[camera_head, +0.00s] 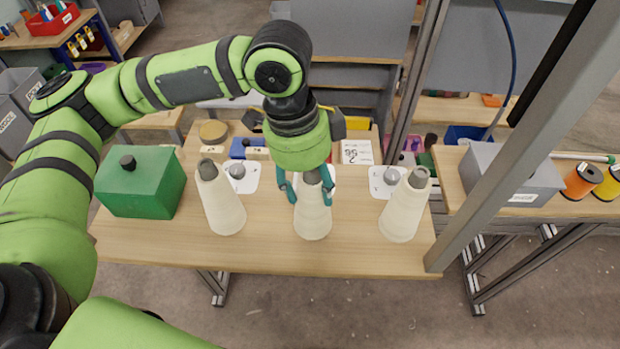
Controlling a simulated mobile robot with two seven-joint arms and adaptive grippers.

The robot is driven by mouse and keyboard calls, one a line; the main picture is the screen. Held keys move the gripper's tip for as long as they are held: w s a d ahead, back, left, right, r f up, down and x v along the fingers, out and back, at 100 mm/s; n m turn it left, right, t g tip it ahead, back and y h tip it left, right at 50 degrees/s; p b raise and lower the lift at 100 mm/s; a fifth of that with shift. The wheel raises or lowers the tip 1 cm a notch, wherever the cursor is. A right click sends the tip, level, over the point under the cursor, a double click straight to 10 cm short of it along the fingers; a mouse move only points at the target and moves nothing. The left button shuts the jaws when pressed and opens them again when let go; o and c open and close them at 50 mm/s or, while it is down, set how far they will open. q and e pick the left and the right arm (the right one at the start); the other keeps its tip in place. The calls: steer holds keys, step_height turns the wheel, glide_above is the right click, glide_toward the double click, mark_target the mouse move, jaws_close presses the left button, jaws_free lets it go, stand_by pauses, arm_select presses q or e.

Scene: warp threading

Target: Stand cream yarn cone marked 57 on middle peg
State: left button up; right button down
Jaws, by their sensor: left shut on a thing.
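Three cream yarn cones with grey tips stand in a row near the front of the wooden table: a left cone (222,208), a middle cone (313,219) and a right cone (404,212). No number can be read on any of them. My left gripper (311,191) reaches down from above and is shut on the upper part of the middle cone. That cone is upright; I cannot tell if its base touches the table. Behind the cones, a left peg (237,171) and a right peg (391,176) stand on white plates. The middle peg is hidden behind my gripper. My right gripper is out of view.
A green box (141,184) stands at the table's left end. A white card (356,152) with printed digits lies behind the cones. A grey upright post (505,160) rises at the table's right end. A grey box (510,174) and orange spool (581,181) stand beyond it.

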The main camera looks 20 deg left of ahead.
arm_select(q)
steer(key=o, duration=1.5)
steer(key=r, duration=0.4)
steer(key=a+r, duration=0.1)
steer(key=r, duration=0.7)
steer(key=shift+s+a, duration=0.15)
steer(key=shift+a, duration=0.25)
steer(key=shift+d, duration=0.1)
